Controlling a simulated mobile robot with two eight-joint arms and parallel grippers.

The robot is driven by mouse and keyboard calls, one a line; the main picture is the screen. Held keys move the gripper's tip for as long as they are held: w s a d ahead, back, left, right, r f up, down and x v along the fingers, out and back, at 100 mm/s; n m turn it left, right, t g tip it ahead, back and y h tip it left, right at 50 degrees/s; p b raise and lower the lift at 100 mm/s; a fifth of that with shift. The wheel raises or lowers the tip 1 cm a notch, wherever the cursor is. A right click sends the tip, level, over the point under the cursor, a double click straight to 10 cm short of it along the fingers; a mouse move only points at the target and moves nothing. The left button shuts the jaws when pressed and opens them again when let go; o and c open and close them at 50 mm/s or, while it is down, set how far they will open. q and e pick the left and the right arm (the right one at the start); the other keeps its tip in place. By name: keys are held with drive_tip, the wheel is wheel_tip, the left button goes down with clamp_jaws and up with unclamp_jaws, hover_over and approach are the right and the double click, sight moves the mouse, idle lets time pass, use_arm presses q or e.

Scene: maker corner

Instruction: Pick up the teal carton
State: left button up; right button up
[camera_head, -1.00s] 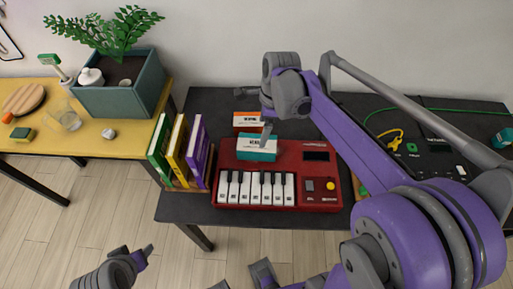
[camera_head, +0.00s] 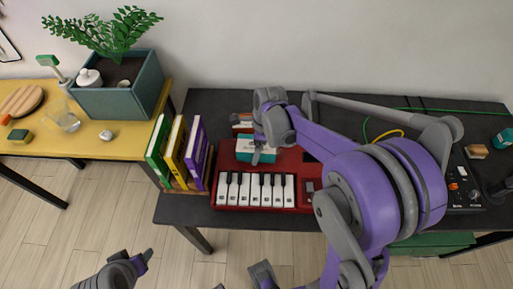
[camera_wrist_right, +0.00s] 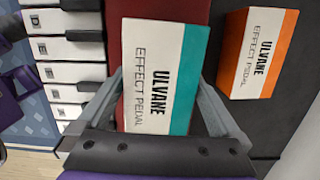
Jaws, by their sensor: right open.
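The teal carton (camera_head: 245,145) is a white-topped box with teal sides, lying on the red keyboard. In the right wrist view the carton (camera_wrist_right: 160,75) reads "ULVANE EFFECT PEDAL". My right gripper (camera_head: 264,157) is at the carton and hides part of it in the head view. In the wrist view its two fingers stand apart, one on each side of the carton's near end. Whether they touch it I cannot tell. My left gripper (camera_head: 142,262) is low at the bottom left, away from the table; its jaws are unclear.
A similar orange carton (camera_wrist_right: 258,52) stands just behind the teal one. The red keyboard (camera_head: 222,165) lies on the dark table (camera_head: 200,105). Several upright books (camera_head: 178,150) stand to its left. My right arm hides the keyboard's right side. Cables and small devices lie farther right.

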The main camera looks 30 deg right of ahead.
drive_tip(key=c, duration=1.4)
drive_tip(key=shift+r, duration=0.1)
